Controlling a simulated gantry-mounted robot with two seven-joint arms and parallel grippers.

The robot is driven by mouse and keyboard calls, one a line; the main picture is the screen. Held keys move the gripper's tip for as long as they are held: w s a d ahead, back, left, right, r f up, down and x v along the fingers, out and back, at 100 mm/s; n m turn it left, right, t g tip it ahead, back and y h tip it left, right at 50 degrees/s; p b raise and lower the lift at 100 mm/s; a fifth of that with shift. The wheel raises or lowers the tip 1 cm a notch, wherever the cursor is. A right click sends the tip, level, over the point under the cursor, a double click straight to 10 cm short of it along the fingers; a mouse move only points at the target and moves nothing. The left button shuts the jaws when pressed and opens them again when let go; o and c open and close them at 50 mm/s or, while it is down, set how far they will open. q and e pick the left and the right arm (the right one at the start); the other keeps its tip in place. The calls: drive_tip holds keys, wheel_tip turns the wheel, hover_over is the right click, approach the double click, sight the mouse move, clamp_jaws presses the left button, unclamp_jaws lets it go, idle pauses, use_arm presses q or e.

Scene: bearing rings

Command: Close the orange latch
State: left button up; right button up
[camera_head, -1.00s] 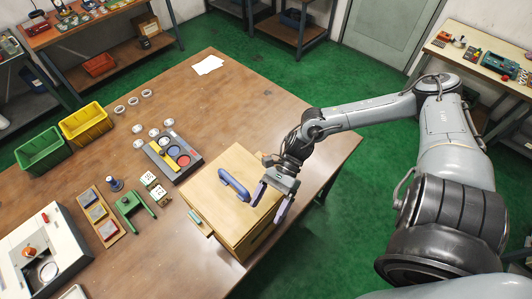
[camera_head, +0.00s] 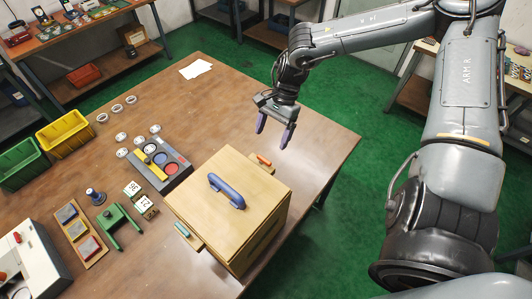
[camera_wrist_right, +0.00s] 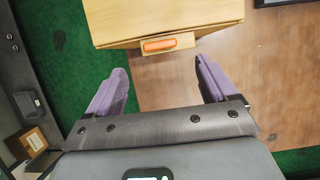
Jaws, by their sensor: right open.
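The orange latch (camera_head: 264,160) sits on a small ledge at the back right side of a wooden box (camera_head: 215,222). It also shows in the right wrist view (camera_wrist_right: 159,45), lying lengthwise along the ledge at the box's edge. The box has a blue handle (camera_head: 227,191) on its lid and a teal latch (camera_head: 182,230) on its left side. My right gripper (camera_head: 273,140) is open and empty, above the table behind the box. In the right wrist view its purple fingers (camera_wrist_right: 164,85) point toward the latch, one on either side, apart from it.
A grey tray with coloured discs (camera_head: 182,178) lies left of the box. A green stand (camera_head: 122,222), number blocks and several white rings lie further left. Yellow (camera_head: 64,132) and green bins stand at the table's left edge. The table behind the box is mostly clear.

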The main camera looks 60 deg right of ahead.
sight(264, 158)
drive_tip(key=x, duration=0.5)
drive_tip(key=shift+a+f, duration=0.15)
drive_tip(key=shift+f, duration=0.1)
drive_tip(key=shift+x, duration=1.05)
drive_tip(key=c, duration=1.1)
drive_tip(key=shift+o, duration=0.2)
